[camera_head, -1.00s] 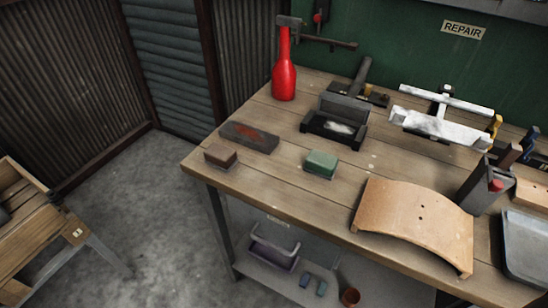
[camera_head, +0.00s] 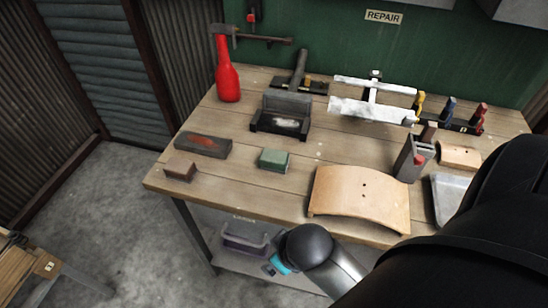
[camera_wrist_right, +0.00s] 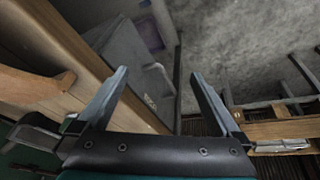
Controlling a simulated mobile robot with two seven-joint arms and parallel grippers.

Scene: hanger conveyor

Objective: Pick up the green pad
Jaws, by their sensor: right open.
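The green pad (camera_head: 274,161) is a small block with a lighter green top. It lies on the wooden workbench (camera_head: 250,190), near its front edge in the head view. In the right wrist view my right gripper (camera_wrist_right: 158,76) has its two fingers spread wide, with nothing between them. It is beside the bench edge, over the floor side, apart from the pad. My right arm shows at the lower right of the head view, but its fingers cannot be made out there. My left gripper is not in view.
A brown block (camera_head: 180,171) and a dark stone (camera_head: 203,145) lie left of the pad. A black holder (camera_head: 283,117) stands behind it, and a curved wooden board (camera_head: 358,197) lies to its right. A red bottle (camera_head: 228,80) stands at the back left.

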